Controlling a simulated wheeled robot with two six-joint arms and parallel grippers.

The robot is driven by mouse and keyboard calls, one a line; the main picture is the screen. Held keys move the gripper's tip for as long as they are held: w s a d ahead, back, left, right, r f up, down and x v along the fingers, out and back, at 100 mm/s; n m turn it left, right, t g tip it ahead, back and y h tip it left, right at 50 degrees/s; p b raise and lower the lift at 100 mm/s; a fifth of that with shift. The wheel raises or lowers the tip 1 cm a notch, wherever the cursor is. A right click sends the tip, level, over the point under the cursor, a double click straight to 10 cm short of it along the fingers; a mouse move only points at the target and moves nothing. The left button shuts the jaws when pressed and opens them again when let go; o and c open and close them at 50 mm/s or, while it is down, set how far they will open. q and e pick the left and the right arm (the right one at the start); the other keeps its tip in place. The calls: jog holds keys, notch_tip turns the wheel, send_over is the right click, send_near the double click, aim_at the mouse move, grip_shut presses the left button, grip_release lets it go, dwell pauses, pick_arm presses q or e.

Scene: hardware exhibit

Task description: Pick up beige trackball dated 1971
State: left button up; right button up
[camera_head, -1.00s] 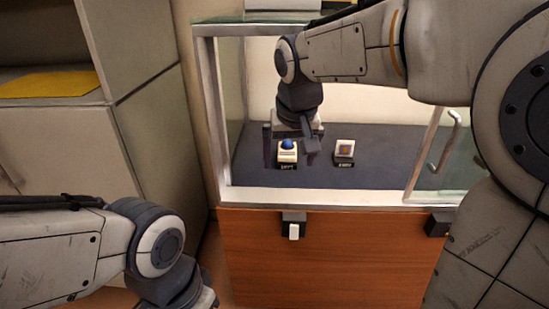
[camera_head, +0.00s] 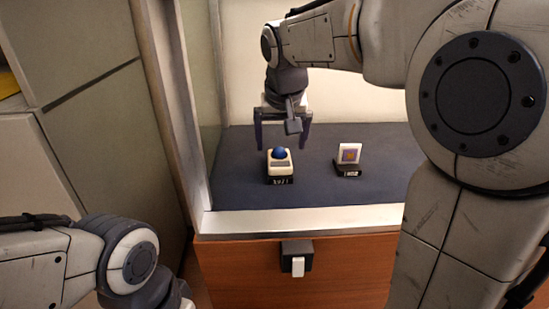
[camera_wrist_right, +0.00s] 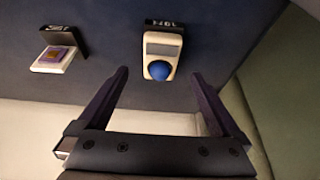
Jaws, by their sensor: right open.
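The beige trackball (camera_head: 279,166) with a blue ball stands on the dark floor of the display case. A black label at its front carries white digits, too small to read surely. My right gripper (camera_head: 283,143) is open, pointing down just above and behind the trackball, with its fingers spread wider than it. In the right wrist view the trackball (camera_wrist_right: 163,47) lies just beyond the open fingertips of my right gripper (camera_wrist_right: 160,74), roughly centred between them and not held. My left arm shows at lower left, but its gripper is out of frame.
A second exhibit, a small white square piece with a purple and gold chip (camera_head: 348,154), stands on a black base to the right. The case's pale front edge (camera_head: 300,220) and left frame post (camera_head: 180,110) border the space. The case floor between the exhibits is clear.

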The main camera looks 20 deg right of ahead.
aim_at(279, 155)
jog(key=shift+w+f+b, duration=0.3)
jog(key=shift+f+b, duration=0.05)
jog(key=shift+f, duration=0.15)
jog(key=b+x, duration=0.3)
jog(key=x, duration=0.3)
jog(key=shift+w+f, duration=0.15)
jog(key=shift+f, duration=0.05)
jog(key=shift+c, duration=0.3)
jog(key=shift+r, duration=0.1)
jog(key=c, duration=1.5)
jog(key=shift+o, duration=0.2)
